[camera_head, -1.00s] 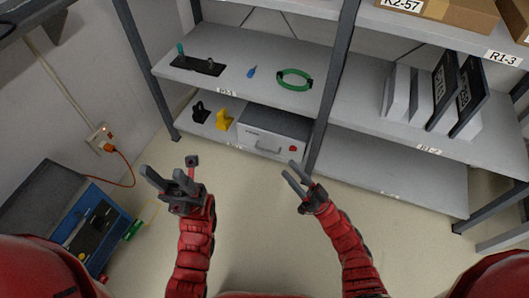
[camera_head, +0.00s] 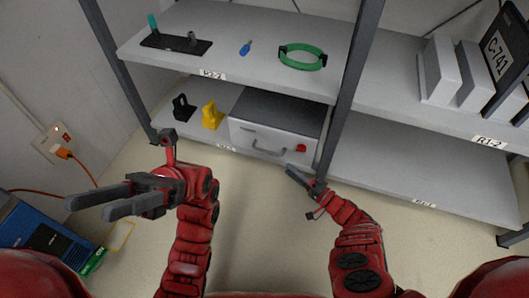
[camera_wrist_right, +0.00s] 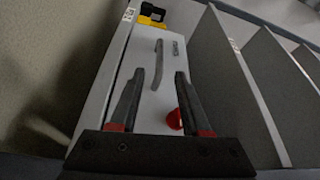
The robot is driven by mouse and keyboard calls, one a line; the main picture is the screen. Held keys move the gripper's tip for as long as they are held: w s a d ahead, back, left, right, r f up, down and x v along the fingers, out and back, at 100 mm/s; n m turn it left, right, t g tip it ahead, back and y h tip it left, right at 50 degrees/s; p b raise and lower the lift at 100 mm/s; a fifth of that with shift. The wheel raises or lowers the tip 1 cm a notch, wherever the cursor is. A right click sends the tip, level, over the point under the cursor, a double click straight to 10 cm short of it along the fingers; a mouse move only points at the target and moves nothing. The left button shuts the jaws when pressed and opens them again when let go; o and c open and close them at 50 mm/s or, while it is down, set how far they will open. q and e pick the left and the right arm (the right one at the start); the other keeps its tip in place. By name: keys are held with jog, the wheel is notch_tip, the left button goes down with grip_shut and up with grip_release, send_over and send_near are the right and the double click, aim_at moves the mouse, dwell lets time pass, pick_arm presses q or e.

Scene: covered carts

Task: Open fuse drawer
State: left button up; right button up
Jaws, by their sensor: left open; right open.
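The fuse drawer (camera_head: 240,133) is a white front with a grey bar handle (camera_head: 268,147) and a red knob (camera_head: 300,148), in a grey-topped box on the lower shelf. It looks shut. In the right wrist view the drawer front (camera_wrist_right: 150,95) lies ahead, with the handle (camera_wrist_right: 159,62) beyond my fingertips and the red knob (camera_wrist_right: 174,119) between the fingers. My right gripper (camera_head: 296,174) is open and empty just in front of the drawer's right part; its fingers also show in the right wrist view (camera_wrist_right: 160,80). My left gripper (camera_head: 85,205) is open and empty, away at the left.
A black clamp-like item (camera_head: 183,107) and a yellow one (camera_head: 212,115) stand left of the box. A shelf post (camera_head: 347,95) rises right of it. A green ring (camera_head: 302,57) lies on the shelf above. A blue case (camera_head: 40,240) is on the floor at left.

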jog(key=b, duration=0.2)
send_near(265, 150)
jog(key=x, duration=0.4)
jog(key=b+x, duration=0.1)
jog(key=x, duration=0.1)
jog(key=f+b+x, duration=0.1)
jog(key=x, duration=0.1)
jog(key=shift+w+a, duration=0.2)
jog(key=shift+a, duration=0.1)
pick_arm(q)
jog(key=s+a+f+m+t+y, duration=0.4)
jog(key=s+a+f+m+t, duration=0.1)
jog(key=s+a+t, duration=0.5)
jog(key=shift+s+a+f+t+b, duration=0.3)
jog(key=shift+f+t, duration=0.3)
jog(key=shift+t, duration=0.8)
pick_arm(e)
jog(key=shift+w+a+r, duration=0.2)
jog(key=shift+w+a, duration=0.25)
jog(key=shift+a, duration=0.1)
pick_arm(q)
jog(key=shift+d, duration=0.1)
pick_arm(e)
grip_shut()
